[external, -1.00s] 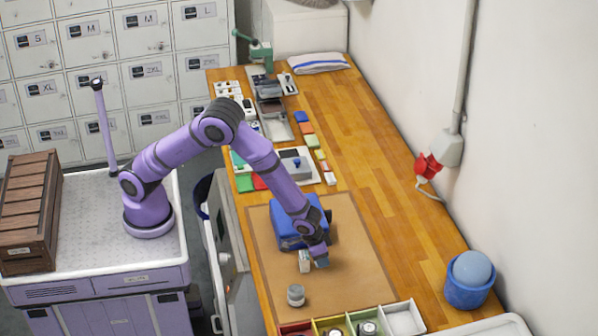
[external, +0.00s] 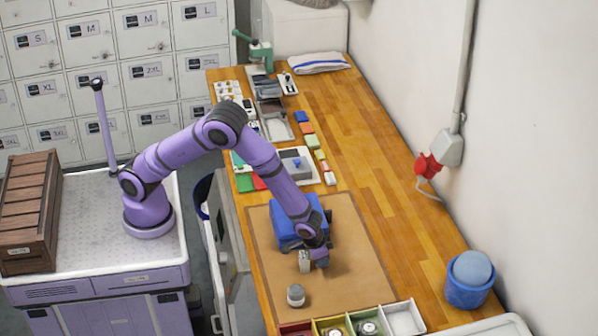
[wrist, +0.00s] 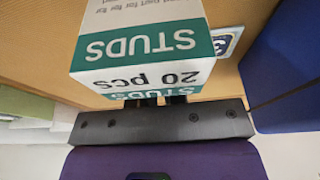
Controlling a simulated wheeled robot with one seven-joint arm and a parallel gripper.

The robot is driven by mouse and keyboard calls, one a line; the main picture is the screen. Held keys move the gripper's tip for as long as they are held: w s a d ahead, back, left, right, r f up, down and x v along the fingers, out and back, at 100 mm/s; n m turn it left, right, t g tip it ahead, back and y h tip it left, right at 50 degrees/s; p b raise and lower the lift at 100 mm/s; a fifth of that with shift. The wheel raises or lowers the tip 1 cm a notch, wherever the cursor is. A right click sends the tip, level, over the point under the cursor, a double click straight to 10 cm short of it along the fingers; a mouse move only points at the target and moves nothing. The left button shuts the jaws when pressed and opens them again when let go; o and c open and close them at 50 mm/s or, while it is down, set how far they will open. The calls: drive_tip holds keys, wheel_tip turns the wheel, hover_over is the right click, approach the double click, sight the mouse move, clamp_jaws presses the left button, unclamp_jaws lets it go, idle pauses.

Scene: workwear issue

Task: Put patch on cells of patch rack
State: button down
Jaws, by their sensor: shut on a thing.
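My gripper (external: 320,262) is low over the tan mat, beside a small white-and-green box lettered STUDS (external: 304,262). In the wrist view the studs box (wrist: 140,45) stands in front of my fingers and hides their tips. A small patch (wrist: 228,40) with a blue, white and yellow face shows past the box's right side. A blue block-like object (external: 290,228) sits behind my wrist, partly covered by the arm. I cannot tell which object is the patch rack.
A small grey-white round container (external: 296,295) stands on the mat (external: 350,265). A compartment tray (external: 402,318) is at the front edge. Small coloured pieces (external: 312,141) line the bench farther back. A blue bin (external: 467,290) stands at right.

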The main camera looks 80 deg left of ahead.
wheel_tip(320, 180, up, 10)
drive_tip(key=a, duration=0.4)
drive_tip(key=w+a, duration=0.1)
drive_tip(key=a, duration=0.4)
drive_tip(key=w+a, duration=0.1)
drive_tip(key=a, duration=0.4)
drive_tip(key=shift+a, duration=0.15)
drive_tip(key=s+a, duration=0.1)
drive_tip(key=a, duration=1.4)
drive_tip(key=shift+s+r, duration=0.2)
drive_tip(key=shift+s, duration=0.2)
